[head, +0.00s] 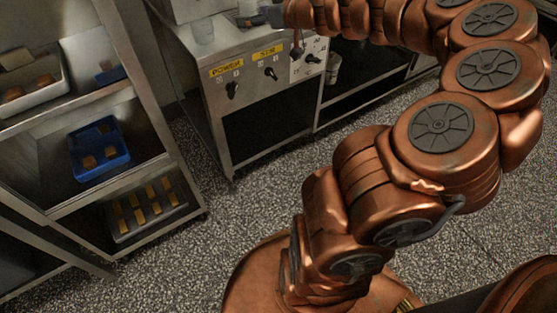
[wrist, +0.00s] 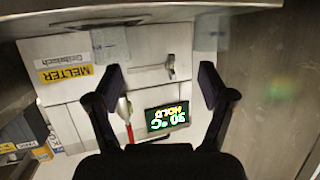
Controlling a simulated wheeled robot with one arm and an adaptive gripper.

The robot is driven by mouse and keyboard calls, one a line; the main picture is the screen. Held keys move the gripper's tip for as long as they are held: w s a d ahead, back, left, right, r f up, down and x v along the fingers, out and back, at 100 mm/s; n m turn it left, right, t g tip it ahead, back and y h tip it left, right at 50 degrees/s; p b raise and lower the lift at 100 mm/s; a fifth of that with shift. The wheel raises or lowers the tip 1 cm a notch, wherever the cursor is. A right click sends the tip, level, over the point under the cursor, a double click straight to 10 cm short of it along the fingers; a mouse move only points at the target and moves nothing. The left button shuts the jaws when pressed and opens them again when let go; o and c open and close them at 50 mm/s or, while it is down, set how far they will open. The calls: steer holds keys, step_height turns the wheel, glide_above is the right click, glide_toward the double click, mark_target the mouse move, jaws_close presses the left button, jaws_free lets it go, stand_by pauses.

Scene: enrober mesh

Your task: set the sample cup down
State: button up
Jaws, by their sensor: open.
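My gripper (wrist: 160,78) is open in the wrist view, its two dark fingers apart with nothing held between them. A clear, pale cup (wrist: 110,45) shows just beyond the left fingertip. A second pale, see-through shape (wrist: 211,32), perhaps another cup, is beyond the right fingertip. I cannot tell which is the sample cup.
A control panel (head: 268,72) with dark knobs faces the aisle. The wrist view shows a melter label (wrist: 64,73) and a lit display (wrist: 168,116). A shelf rack at left holds a blue tray (head: 98,148) and a dark tray (head: 148,207). Another clear cup (head: 333,69) sits lower.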

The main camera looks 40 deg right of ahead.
steer(key=s+a+f+n+g+y, duration=0.1)
steer(key=s+a+n+g+y, duration=0.15)
steer(key=a, duration=1.15)
steer(key=s+a+f+g, duration=0.4)
steer(key=s+a, duration=0.2)
steer(key=a, duration=0.1)
steer(key=s+a+f+g, duration=0.3)
steer(key=s+a+g, duration=0.1)
steer(key=s+a, duration=0.25)
steer(key=s+d+f+m+g+h, duration=0.2)
steer(key=s+f+g+h, duration=0.1)
steer(key=s, duration=0.9)
steer(key=s+d+f+m+g+h, duration=0.2)
steer(key=s+f+g+h, duration=0.1)
steer(key=s, duration=0.8)
steer(key=shift+s+f+g, duration=0.25)
steer(key=shift+s+g, duration=0.1)
steer(key=shift+g, duration=0.1)
steer(key=shift+d+r+m, duration=0.1)
steer(key=shift+m, duration=0.15)
